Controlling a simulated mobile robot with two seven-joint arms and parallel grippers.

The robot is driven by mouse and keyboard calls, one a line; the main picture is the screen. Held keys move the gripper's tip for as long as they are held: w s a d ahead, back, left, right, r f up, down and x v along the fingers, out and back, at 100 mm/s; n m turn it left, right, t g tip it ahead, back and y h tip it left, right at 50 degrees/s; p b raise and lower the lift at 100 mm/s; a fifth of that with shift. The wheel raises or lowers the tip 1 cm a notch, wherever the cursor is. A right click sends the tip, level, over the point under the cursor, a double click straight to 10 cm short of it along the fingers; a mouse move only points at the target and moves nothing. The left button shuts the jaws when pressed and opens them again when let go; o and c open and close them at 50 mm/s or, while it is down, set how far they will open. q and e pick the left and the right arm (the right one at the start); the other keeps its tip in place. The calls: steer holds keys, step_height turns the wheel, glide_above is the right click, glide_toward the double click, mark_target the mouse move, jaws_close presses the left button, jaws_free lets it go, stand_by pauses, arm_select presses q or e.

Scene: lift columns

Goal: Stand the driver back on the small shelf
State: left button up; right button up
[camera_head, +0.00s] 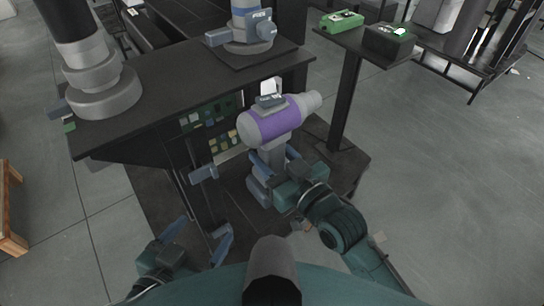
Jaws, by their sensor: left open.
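The driver (275,122) has a purple and grey barrel and a grey handle pointing down. It is off any surface, upright, with its nose toward the right. My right gripper (274,164), at the end of the arm from the lower right, has its blue fingers around the handle; its grip is partly hidden. My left gripper (197,238) is open and empty at the lower left, apart from the driver. The small shelf (351,42) is a dark plate on a post at the upper right, beyond the driver.
A green device (342,20) and a black box (389,41) with a green light stand on the small shelf. A dark table (165,75) lies to the left, with grey-blue machine parts on it. Open floor (460,180) lies to the right.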

steer(key=shift+r, duration=0.1)
steer(key=o, duration=1)
steer(key=shift+f, duration=0.2)
steer(key=o, duration=0.4)
steer(key=shift+r, duration=0.1)
steer(key=shift+s+d, duration=0.15)
steer(key=shift+s, duration=0.05)
steer(key=s+d+f+m+h, duration=0.1)
steer(key=s+d+f+h, duration=0.1)
steer(key=s+d, duration=0.4)
steer(key=s+d+f+m+g+h+p, duration=0.1)
steer(key=s+d+f+m+h, duration=0.1)
steer(key=s+d+h, duration=0.2)
steer(key=s+d, duration=0.3)
steer(key=s, duration=0.1)
steer(key=shift+f+m, duration=0.2)
steer(key=shift+m, duration=0.1)
